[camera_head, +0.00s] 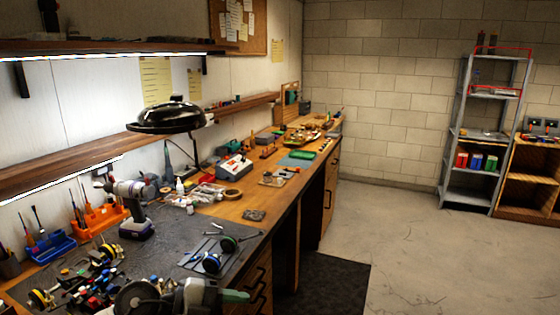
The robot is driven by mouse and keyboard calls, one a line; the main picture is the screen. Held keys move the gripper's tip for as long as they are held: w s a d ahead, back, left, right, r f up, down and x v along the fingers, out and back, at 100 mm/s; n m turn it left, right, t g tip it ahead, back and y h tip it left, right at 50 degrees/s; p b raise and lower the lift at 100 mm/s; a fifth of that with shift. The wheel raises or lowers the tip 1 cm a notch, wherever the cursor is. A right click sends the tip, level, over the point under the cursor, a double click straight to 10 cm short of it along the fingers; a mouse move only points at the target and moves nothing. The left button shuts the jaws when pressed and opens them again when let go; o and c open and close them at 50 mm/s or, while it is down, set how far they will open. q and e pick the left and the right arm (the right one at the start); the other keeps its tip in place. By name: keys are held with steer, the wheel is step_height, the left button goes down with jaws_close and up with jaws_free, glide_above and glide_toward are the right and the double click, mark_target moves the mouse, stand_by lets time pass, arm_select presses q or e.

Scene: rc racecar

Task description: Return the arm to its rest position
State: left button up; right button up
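A grey and black shape with a green tip (235,296) shows at the bottom edge, left of centre. It looks like part of my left arm and gripper, cut off by the frame. I cannot tell whether it is open or shut, or whether it holds anything. It is over the front edge of the workbench (165,243), near the dark mat. My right gripper is not in view. Car parts lie on the mat: a blue-rimmed wheel (211,263), a green-rimmed wheel (228,243) and a cluster of small coloured parts (95,288).
A cordless drill (134,207) stands on the bench beside orange (100,218) and blue (50,246) tool holders. A black lamp (166,116) hangs over the bench. Grey shelves (487,125) stand at the back right. The floor (410,235) right of the bench is clear.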

arm_select(q)
step_height(320, 180, up, 4)
steer(key=s+d+n+t+h, duration=0.1)
steer(key=d+n+t+h, duration=0.15)
steer(key=t+h, duration=0.2)
steer(key=a+n+t+y, duration=0.7)
steer(key=n+t+y, duration=0.1)
steer(key=n+t, duration=0.55)
steer(key=s+a+f+n+g+y, duration=0.3)
steer(key=a+f+n+y, duration=0.15)
steer(key=f+y, duration=0.2)
steer(key=s+a+f+n+g+y, duration=0.3)
steer(key=a+f+n+y, duration=0.1)
steer(key=f+n+y, duration=0.25)
steer(key=s+f+g+h, duration=0.1)
steer(key=s+f+g, duration=0.4)
steer(key=s, duration=0.3)
steer(key=s+f+g+h, duration=0.1)
steer(key=s+f+g, duration=0.45)
steer(key=s, duration=0.25)
step_height(320, 180, down, 27)
steer(key=s+m+g, duration=0.1)
steer(key=s+g, duration=0.1)
steer(key=s+a+f, duration=0.2)
steer(key=s+f, duration=1.3)
steer(key=s, duration=0.1)
steer(key=shift+a+f+g+b, duration=0.25)
steer(key=shift+f+g+b, duration=0.1)
steer(key=shift+f+g, duration=0.1)
